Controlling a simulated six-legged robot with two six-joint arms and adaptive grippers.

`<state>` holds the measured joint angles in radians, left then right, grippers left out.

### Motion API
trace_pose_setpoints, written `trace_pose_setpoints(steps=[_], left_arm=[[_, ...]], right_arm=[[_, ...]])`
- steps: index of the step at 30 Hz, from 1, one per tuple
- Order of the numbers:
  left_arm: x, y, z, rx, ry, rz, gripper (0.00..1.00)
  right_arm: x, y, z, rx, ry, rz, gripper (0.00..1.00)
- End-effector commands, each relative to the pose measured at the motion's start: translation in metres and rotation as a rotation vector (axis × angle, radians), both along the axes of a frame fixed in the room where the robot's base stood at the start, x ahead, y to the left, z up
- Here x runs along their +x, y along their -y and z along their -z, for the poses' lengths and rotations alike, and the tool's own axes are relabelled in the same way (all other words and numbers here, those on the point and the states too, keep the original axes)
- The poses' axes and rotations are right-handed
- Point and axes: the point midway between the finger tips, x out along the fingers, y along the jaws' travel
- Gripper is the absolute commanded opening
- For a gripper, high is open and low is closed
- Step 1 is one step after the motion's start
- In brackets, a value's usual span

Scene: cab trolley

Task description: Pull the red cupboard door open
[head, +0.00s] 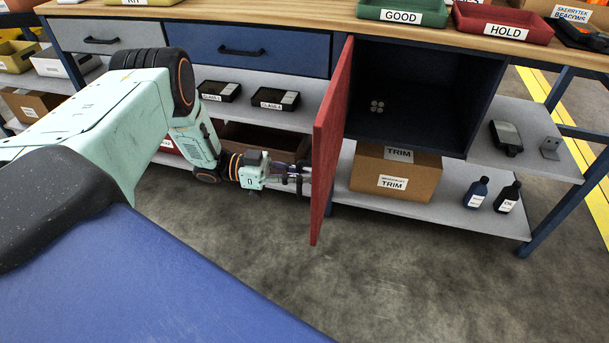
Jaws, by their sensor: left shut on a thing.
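The red cupboard door (331,140) stands swung out from the dark blue cupboard (420,95), roughly square to its front, so the inside shows. It is seen nearly edge-on. My left gripper (292,172) is at the door's left, outer face, low on the door. Its fingers are shut on the door's handle (301,178), a small dark part at that face, mostly hidden by the fingers. My right gripper is not in view.
Below is a cardboard TRIM box (395,175), with two dark bottles (477,192) on the lower shelf to the right. Drawers (245,50) and small black trays (275,99) are left of the door. The floor (400,275) in front is clear.

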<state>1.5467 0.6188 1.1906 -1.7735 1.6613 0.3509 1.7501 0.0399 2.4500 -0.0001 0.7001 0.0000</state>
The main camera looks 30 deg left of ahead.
Motion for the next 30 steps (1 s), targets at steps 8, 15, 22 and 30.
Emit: trace_pose_setpoints(steps=[8,15,22,30], left_arm=[[-0.0013,-0.0021,0.0002,-0.002,-0.002,0.002,0.00],[-0.0019,-0.0025,0.0006,-0.001,-0.003,0.003,0.00],[-0.0023,-0.0032,0.0008,-0.001,-0.003,0.003,0.22],[-0.0023,-0.0044,0.0006,-0.001,-0.002,0.002,0.34]], right_arm=[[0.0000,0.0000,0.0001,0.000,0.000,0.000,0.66],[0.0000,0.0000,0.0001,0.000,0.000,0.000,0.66],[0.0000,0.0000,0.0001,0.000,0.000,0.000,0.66],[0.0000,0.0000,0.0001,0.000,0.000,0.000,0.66]])
